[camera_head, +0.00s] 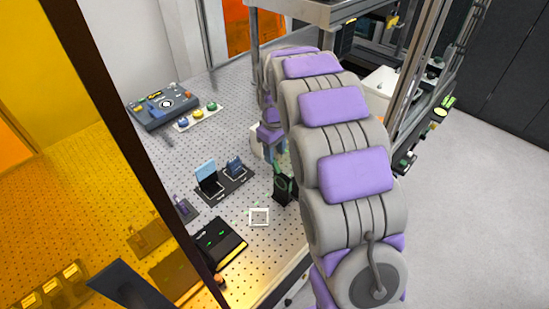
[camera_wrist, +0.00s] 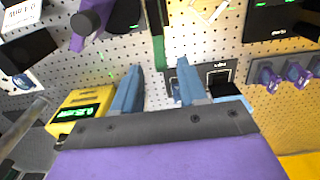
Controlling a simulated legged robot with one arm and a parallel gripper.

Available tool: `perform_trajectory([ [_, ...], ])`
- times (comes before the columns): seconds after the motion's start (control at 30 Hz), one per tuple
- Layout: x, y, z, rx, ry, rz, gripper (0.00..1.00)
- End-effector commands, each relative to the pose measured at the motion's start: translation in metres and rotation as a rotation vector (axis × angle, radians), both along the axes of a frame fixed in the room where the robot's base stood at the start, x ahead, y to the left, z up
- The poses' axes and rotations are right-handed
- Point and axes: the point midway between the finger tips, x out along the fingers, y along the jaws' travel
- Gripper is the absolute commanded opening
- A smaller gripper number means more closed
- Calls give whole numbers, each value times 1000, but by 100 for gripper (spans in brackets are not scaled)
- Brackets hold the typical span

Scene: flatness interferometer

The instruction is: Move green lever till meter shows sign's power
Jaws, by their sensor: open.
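A narrow green piece that looks like the green lever (camera_wrist: 158,54) stands upright in the wrist view, beyond the gap between my fingers. In the head view a green part (camera_head: 280,169) tops a dark mount (camera_head: 284,190) beside my arm. My gripper (camera_wrist: 157,75) is open, its two blue fingers apart with nothing between them. A yellow box with a lit green display (camera_wrist: 76,114), possibly the meter, is left of the fingers; its digits are too small to read surely. A white label (camera_wrist: 20,12) at upper left has unreadable text. I cannot tell which sign gives the power.
The perforated table (camera_head: 235,105) holds a control box (camera_head: 164,104), a row of coloured knobs (camera_head: 198,117) and a black panel with green marks (camera_head: 217,241). A holder with blue plates (camera_head: 224,184) stands near the dark mount. Amber panels (camera_head: 70,180) border the left.

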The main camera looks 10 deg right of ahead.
Motion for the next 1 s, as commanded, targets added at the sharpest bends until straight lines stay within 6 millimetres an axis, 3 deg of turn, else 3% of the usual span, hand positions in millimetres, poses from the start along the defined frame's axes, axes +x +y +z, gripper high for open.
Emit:
perform_trajectory([
  [0.3,3,0,74,0,-6,0,42],
  [0.5,3,0,110,0,-4,0,42],
  [0.7,2,1,127,0,1,0,42],
  [1.0,2,1,130,0,1,0,42],
])
